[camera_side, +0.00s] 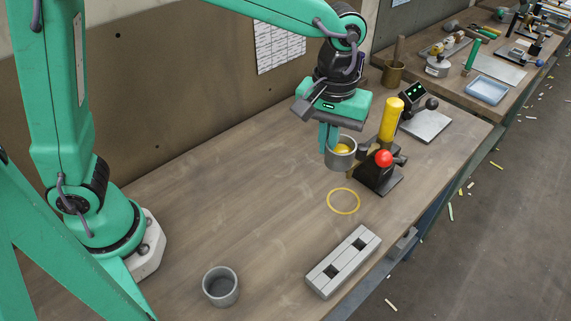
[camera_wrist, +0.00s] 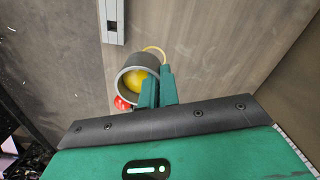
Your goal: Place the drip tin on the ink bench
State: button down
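A grey round tin (camera_side: 341,153) with something yellow inside hangs above the near bench (camera_side: 190,210), beside the black stand with the red ball. My gripper (camera_side: 328,140) points down, its fingers closed at the tin's left wall. In the wrist view the tin (camera_wrist: 132,82) lies against my green fingers (camera_wrist: 158,88), with the yellow thing showing in its mouth. The exact finger contact is partly hidden. A second, empty-looking grey tin (camera_side: 220,287) stands upright on the near bench. No label shows which tin or bench the task names.
A yellow ring (camera_side: 343,201) marks the bench below and in front of the held tin. A black stand with a yellow cylinder (camera_side: 391,120) and red ball (camera_side: 383,158) is close on the right. A slotted grey block (camera_side: 343,262) lies in front. A blue tray (camera_side: 487,90) sits on the far bench.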

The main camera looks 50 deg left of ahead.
jog(key=s+f, duration=0.2)
jog(key=s, duration=1.7)
jog(key=shift+w+d+f, duration=0.1)
jog(key=shift+d+f, duration=0.1)
jog(key=shift+f, duration=1.05)
jog(key=shift+w+d+f, duration=0.1)
jog(key=shift+d+f, duration=0.05)
jog(key=shift+f, duration=1.05)
jog(key=w+a+f, duration=0.2)
jog(key=w, duration=0.1)
jog(key=w+a+f, duration=0.2)
jog(key=w, duration=0.1)
jog(key=w+a+f, duration=0.1)
jog(key=w+f, duration=0.2)
jog(key=w, duration=0.1)
jog(key=shift+a, duration=0.4)
jog(key=shift+f, duration=2)
jog(key=shift+f, duration=0.1)
